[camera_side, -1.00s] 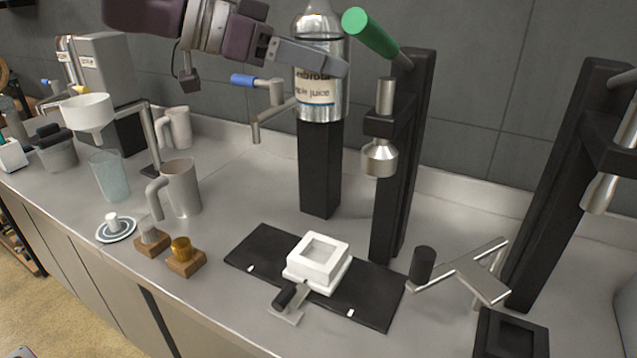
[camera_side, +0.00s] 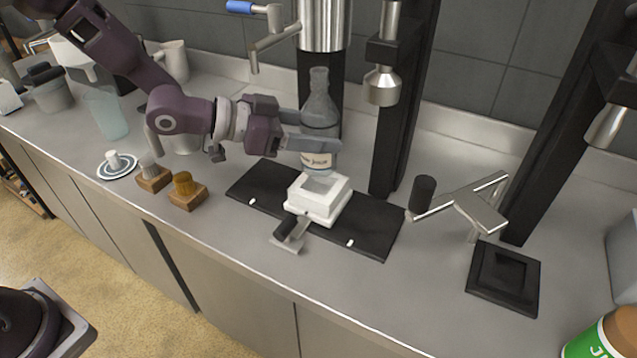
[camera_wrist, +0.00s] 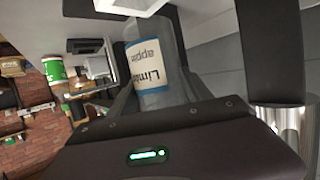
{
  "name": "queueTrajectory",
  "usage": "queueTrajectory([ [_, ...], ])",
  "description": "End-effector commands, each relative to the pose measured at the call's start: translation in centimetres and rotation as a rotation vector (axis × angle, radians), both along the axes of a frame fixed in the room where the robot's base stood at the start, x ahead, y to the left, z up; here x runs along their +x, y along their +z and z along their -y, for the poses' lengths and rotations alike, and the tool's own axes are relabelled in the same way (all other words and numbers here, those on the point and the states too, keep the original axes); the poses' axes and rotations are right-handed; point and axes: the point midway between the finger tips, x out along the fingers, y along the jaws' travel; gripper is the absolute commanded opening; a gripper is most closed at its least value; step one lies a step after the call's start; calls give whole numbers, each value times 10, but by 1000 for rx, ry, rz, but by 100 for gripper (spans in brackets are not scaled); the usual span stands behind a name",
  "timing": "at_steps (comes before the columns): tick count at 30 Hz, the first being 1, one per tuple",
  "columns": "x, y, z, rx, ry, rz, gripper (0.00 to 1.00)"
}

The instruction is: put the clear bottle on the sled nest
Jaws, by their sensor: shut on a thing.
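The clear bottle (camera_side: 319,112) is upright, with a cream label band near its base. My gripper (camera_side: 318,143) is shut on its body. The sled nest (camera_side: 318,196) is a white square block with a shallow recess on top, on a black base plate (camera_side: 372,228). The bottle's base is over the back part of the nest, close above it; I cannot tell if it touches. In the wrist view the bottle (camera_wrist: 146,45) is between my fingers, with part of its printed label showing.
A metal cylinder with a spout (camera_side: 325,25) stands behind the bottle, and a black post with a metal nozzle (camera_side: 382,87) is right of it. Two wooden-based brushes (camera_side: 187,190) are at left. A handle (camera_side: 288,226) projects at the front.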

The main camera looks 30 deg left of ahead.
Motion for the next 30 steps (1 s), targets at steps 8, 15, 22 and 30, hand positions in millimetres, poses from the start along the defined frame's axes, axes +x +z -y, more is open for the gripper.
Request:
queueTrajectory([
  [8,0,-55,1,-2,-1,-3,0],
  [15,0,-72,0,-1,-2,5,0],
  [22,0,-74,0,-1,-2,3,0],
  [30,0,-74,0,0,-2,2,79],
])
